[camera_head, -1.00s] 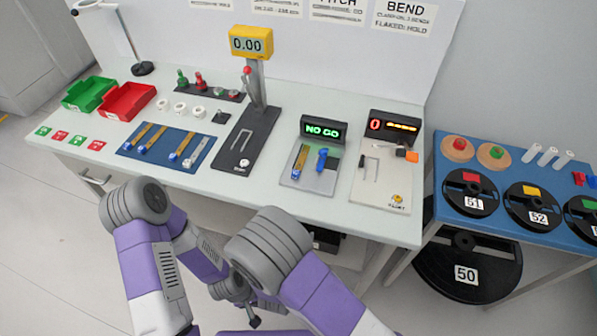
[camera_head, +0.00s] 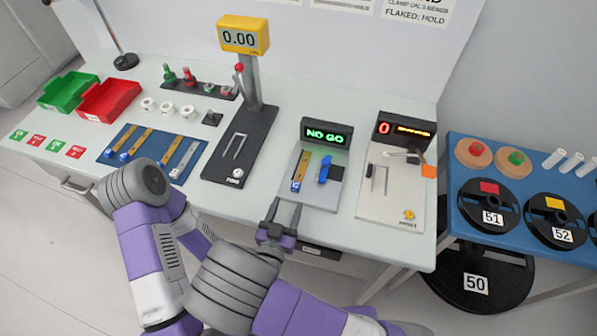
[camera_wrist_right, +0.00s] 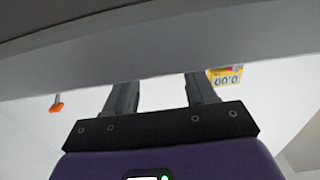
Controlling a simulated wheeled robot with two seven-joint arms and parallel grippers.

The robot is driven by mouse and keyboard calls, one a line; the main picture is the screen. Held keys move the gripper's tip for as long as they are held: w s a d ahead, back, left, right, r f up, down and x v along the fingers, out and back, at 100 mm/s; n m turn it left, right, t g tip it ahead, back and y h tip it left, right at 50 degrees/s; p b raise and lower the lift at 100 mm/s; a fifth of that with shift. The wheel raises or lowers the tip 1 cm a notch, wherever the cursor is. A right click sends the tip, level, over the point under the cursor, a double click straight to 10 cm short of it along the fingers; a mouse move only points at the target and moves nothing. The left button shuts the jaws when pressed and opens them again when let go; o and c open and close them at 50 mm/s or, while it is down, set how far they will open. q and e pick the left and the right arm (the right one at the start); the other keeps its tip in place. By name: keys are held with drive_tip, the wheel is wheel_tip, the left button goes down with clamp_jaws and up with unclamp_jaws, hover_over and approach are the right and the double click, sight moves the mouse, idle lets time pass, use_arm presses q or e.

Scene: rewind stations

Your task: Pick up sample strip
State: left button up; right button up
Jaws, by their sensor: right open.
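Several sample strips lie side by side on the blue mat: tan strips with blue ends such as this one (camera_head: 137,143), and a grey strip (camera_head: 184,160). Another tan strip (camera_head: 300,172) with a blue end lies on the NO GO gauge (camera_head: 322,190). My right gripper (camera_head: 285,212) is open and empty at the bench's front edge, just in front of and left of that gauge. The right wrist view shows its two fingers (camera_wrist_right: 162,92) apart with nothing between them. My left gripper is not visible; only its arm shows at the lower left.
A bend station (camera_head: 390,195) stands right of the gauge. Red (camera_head: 110,100) and green (camera_head: 66,92) trays sit at left. A blue side table (camera_head: 470,215) with reels stands at right.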

sight(294, 189)
drive_tip(key=shift+w+d, duration=0.25)
drive_tip(key=shift+w, duration=0.1)
drive_tip(key=shift+x, duration=2.4)
drive_tip(key=shift+r, duration=0.1)
clamp_jaws()
